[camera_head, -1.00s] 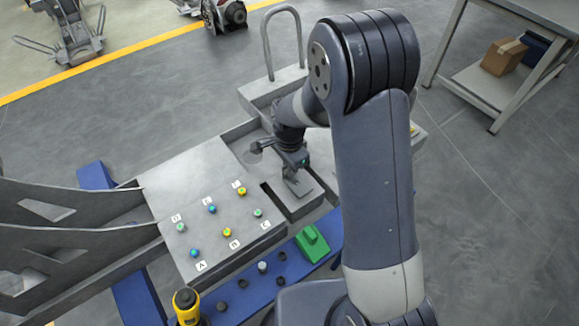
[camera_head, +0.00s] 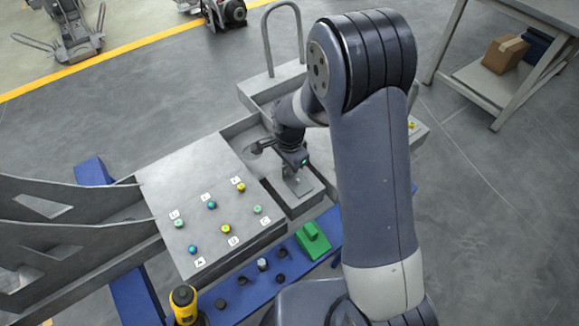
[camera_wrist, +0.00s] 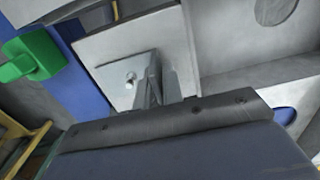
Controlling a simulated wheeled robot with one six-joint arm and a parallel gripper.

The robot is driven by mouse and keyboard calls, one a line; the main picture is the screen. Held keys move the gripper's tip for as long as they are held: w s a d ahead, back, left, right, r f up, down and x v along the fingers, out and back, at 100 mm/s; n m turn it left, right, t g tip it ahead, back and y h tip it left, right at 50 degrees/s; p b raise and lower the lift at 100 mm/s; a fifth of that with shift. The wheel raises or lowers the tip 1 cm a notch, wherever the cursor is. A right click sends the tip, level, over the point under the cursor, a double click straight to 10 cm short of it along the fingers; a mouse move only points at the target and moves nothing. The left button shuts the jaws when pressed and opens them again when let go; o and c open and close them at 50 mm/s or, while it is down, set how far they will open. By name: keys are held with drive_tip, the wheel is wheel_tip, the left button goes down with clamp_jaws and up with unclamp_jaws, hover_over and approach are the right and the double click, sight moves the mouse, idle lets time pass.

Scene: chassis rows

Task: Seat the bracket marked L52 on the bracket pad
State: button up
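A small grey bracket (camera_head: 299,185) lies over the light grey bracket pad (camera_head: 303,203), to the right of the button panel. In the wrist view its flat foot with one round hole (camera_wrist: 118,76) lies over the pad's square plate (camera_wrist: 172,38), roughly parallel to it; I cannot tell whether they touch. My gripper (camera_head: 292,170) is above the bracket, and in the wrist view its fingers (camera_wrist: 155,84) are closed around the upright part. The fingers hide part of the bracket. No L52 mark can be read.
A panel with lettered, coloured knobs (camera_head: 207,228) is left of the pad. A tall metal handle (camera_head: 268,42) rises behind.

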drive_tip(key=o, duration=0.5)
drive_tip(key=shift+c, duration=0.2)
wheel_tip(320, 180, up, 11)
drive_tip(key=shift+f+p, duration=0.1)
drive_tip(key=shift+p, duration=0.3)
wheel_tip(320, 180, down, 11)
drive_tip(key=shift+r+b, duration=0.1)
drive_tip(key=shift+b, duration=0.3)
drive_tip(key=shift+r+p, duration=0.4)
drive_tip(key=shift+r, duration=0.05)
drive_tip(key=shift+s, duration=0.1)
